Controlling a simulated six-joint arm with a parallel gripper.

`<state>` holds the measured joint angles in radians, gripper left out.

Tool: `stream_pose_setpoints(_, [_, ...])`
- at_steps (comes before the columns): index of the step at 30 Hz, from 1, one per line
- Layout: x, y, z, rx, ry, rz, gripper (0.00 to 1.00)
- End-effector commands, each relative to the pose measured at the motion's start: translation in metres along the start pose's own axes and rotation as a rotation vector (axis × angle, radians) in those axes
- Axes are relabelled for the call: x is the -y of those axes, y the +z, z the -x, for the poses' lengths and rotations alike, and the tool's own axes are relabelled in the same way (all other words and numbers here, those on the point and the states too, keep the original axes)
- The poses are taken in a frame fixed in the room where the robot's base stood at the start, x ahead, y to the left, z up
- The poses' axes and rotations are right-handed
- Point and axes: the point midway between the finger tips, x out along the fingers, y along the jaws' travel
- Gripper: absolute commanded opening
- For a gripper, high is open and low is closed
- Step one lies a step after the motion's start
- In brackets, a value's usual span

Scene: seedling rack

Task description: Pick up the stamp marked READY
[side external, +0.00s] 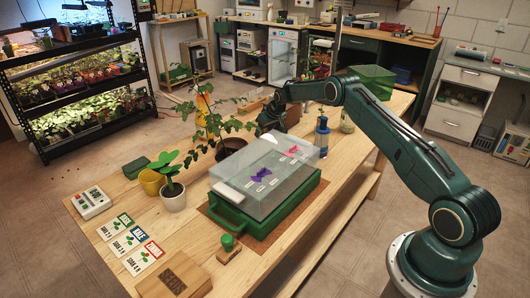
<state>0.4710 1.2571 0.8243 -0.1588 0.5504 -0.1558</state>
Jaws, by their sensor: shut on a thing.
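My gripper (268,121) is at the far side of the table, beyond the clear lidded case. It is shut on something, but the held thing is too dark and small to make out. A stamp-like piece with a green knob (228,241) and a wooden base stands near the table's front edge, well apart from my gripper. A brown wooden block (178,278) with faint markings lies at the front left corner. I cannot read READY on any of these.
A green case (266,222) with a clear cover stands mid-table. A blue bottle (322,139) stands to the right. Cards (130,243) lie at front left.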

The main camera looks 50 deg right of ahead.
Motion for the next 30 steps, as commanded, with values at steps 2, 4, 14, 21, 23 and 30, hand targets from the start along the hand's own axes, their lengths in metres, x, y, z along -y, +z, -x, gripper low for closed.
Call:
stream_pose_setpoints(2, [0.0, 0.0, 0.0, -0.001, 0.0, 0.0, 0.29])
stream_pose_setpoints(4, [0.0, 0.0, 0.0, -0.001, 0.0, 0.0, 0.29])
stream_pose_setpoints(14, [0.0, -0.007, 0.01, -0.003, 0.001, 0.0, 0.29])
stream_pose_setpoints(21, [0.0, -0.022, 0.036, -0.003, 0.001, 0.0, 0.29])
stream_pose_setpoints(23, [0.0, -0.028, 0.046, -0.004, 0.001, 0.001, 0.29])
stream_pose_setpoints(30, [0.0, -0.053, 0.091, -0.005, 0.001, 0.0, 0.29])
